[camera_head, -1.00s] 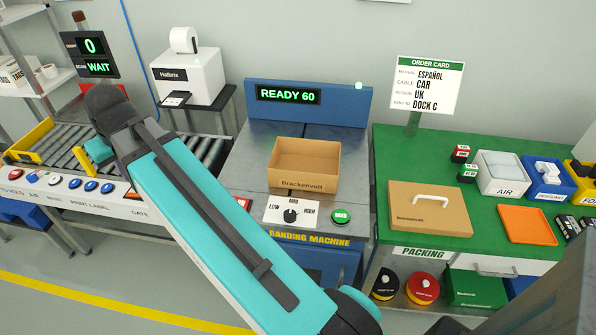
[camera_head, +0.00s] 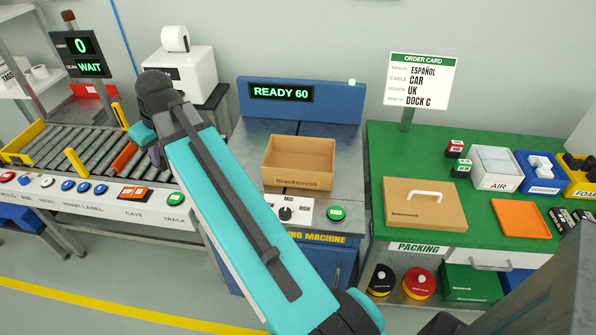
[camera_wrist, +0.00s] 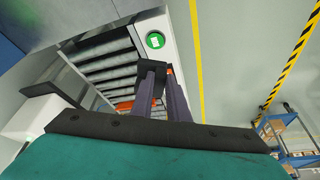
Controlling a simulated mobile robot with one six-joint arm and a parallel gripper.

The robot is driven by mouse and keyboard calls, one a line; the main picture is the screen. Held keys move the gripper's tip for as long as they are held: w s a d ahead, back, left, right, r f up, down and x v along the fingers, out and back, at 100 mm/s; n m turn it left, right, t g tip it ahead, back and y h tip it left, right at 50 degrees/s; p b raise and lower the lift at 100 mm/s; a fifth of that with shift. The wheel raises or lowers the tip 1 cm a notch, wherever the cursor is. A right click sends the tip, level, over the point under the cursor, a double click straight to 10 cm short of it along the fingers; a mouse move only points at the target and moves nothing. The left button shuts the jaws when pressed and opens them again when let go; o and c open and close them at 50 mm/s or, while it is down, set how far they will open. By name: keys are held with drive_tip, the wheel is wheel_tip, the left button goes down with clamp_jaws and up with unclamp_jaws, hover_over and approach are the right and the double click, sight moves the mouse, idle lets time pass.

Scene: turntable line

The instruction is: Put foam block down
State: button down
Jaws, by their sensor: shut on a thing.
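In the wrist view my gripper (camera_wrist: 153,84) is shut on a small dark block, the foam block (camera_wrist: 151,68), held between the two fingertips. The roller conveyor and a round green button show beyond it. In the head view my teal arm reaches up and left over the right end of the conveyor; the gripper and the held block are hidden behind it. An open cardboard box (camera_head: 299,183) stands on the banding machine table, right of my arm.
The roller conveyor (camera_head: 62,146) has a row of buttons along its front. The green packing table (camera_head: 395,150) carries a closed box (camera_head: 425,210), an orange tray (camera_head: 521,223), a white AIR bin (camera_head: 497,182) and a blue bin. A label printer (camera_head: 182,72) stands behind the conveyor.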

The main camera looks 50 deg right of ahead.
drive_tip(key=s+d+f+n, duration=0.1)
drive_tip(key=s+d, duration=0.3)
drive_tip(key=d, duration=0.7)
drive_tip(key=s+d+f+n+y, duration=0.1)
drive_tip(key=s+d, duration=0.4)
drive_tip(key=d, duration=0.7)
drive_tip(key=s+d+f+n, duration=0.3)
drive_tip(key=s+d+f, duration=0.1)
drive_tip(key=d, duration=0.8)
drive_tip(key=shift+s+f+g+y+b, duration=0.3)
drive_tip(key=shift+s+f+y+b, duration=0.15)
drive_tip(key=shift+s, duration=0.1)
wheel_tip(320, 180, down, 6)
drive_tip(key=p, duration=0.1)
drive_tip(key=shift+f, duration=0.15)
drive_tip(key=shift+f+p, duration=0.4)
drive_tip(key=shift+f, duration=1.4)
drive_tip(key=shift+f+b, duration=0.4)
drive_tip(key=shift+f, duration=0.25)
